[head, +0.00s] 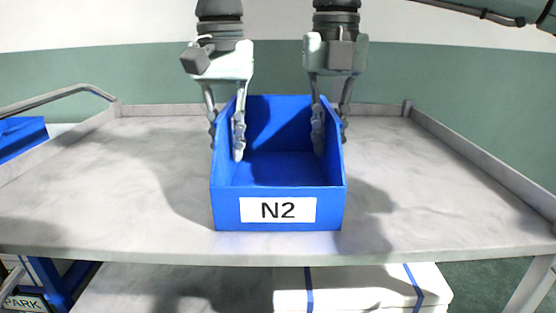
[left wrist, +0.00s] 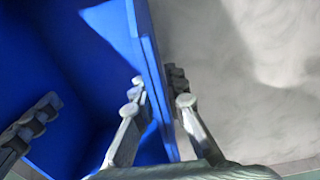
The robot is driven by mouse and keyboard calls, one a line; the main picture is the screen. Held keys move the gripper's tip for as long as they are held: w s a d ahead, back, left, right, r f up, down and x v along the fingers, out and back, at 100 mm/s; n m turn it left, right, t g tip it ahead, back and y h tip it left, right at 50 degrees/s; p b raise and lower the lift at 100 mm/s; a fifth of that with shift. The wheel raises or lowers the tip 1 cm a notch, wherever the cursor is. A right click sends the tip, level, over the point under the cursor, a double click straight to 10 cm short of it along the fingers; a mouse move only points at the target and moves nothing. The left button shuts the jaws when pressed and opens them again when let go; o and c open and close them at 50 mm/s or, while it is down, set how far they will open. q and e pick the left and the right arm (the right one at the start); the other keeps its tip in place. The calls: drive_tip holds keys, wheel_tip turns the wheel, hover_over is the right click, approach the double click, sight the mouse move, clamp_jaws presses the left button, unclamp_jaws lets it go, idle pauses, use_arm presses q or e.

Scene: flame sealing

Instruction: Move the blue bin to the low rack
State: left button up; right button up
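The blue bin (head: 278,208), open at the top and labelled N2 on its front, stands upright at the front middle of the grey table top. My left gripper (head: 226,138) straddles the bin's left wall, one finger inside and one outside. In the left wrist view the wall (left wrist: 143,45) runs between the fingers (left wrist: 157,102), with the pads close against both faces; it looks shut on the wall. My right gripper (head: 331,128) straddles the right wall the same way. Its finger contact is partly hidden by the wall.
The table top (head: 420,180) has raised rims at the back and sides and is clear around the bin. A white box with blue straps (head: 360,290) sits on a lower shelf. Another blue object (head: 20,138) shows beyond the left edge.

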sight(226, 112)
use_arm(q)
clamp_jaws()
use_arm(e)
clamp_jaws()
